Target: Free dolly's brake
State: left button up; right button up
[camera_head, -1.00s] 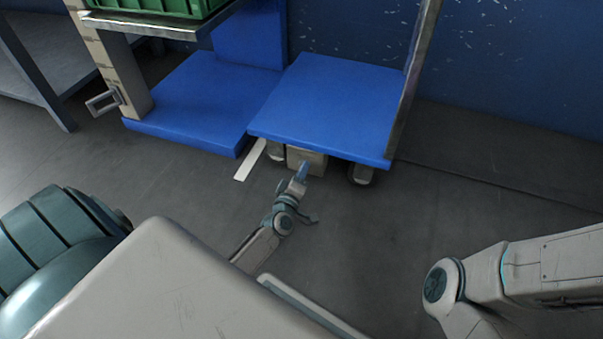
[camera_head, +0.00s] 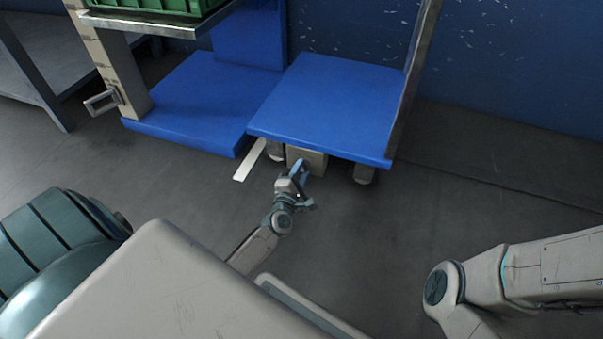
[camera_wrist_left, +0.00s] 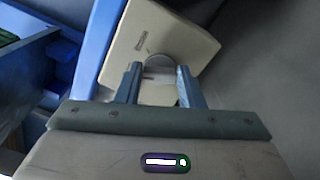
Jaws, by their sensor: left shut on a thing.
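The dolly (camera_head: 335,105) is a flat blue platform with a metal upright at its right and casters below. A beige, block-like brake part (camera_head: 315,158) shows under its front edge. My left gripper (camera_head: 301,171) reaches up to it from the front. In the left wrist view, the gripper fingers (camera_wrist_left: 160,84) are shut on the beige brake part (camera_wrist_left: 165,40), whose broad plate extends beyond the fingertips. I cannot tell whether the brake is locked or free. My right arm is at the lower right of the head view; its gripper is out of view.
A blue base (camera_head: 195,100) stands close beside the dolly at the left, under a stand with a green crate (camera_head: 165,6). A white floor strip (camera_head: 250,160) lies near the dolly's left caster. A blue wall (camera_head: 520,70) is behind. Floor at the right is clear.

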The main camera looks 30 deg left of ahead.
pick_arm(q)
jog(key=shift+n, duration=0.7)
jog(key=o, duration=1)
jog(key=p+v, duration=0.1)
jog(key=v, duration=1)
jog(key=shift+p, duration=0.3)
jog(key=shift+f, duration=0.1)
